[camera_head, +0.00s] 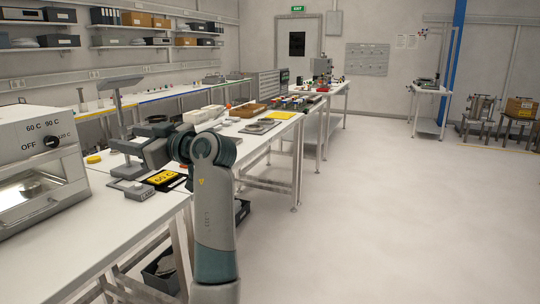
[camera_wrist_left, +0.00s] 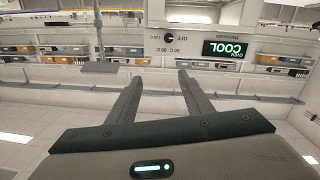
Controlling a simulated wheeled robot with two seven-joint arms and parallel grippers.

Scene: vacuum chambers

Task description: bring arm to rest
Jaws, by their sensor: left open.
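My left arm (camera_head: 215,225) rises from the bottom of the head view, bends at the elbow and reaches left over the near bench. Its gripper (camera_head: 122,158) is above the bench top, to the right of the white oven. In the left wrist view the two fingers of the gripper (camera_wrist_left: 160,80) stand well apart, with nothing between them. That view appears upside down. My right gripper is in neither view.
The white oven (camera_head: 35,150) stands at the left on the bench (camera_head: 130,212); its display (camera_wrist_left: 225,49) reads COOL in the wrist view. A yellow 60 C sign (camera_head: 161,178) and a grey stand (camera_head: 112,84) are close to the gripper. The floor (camera_head: 370,210) at right is clear.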

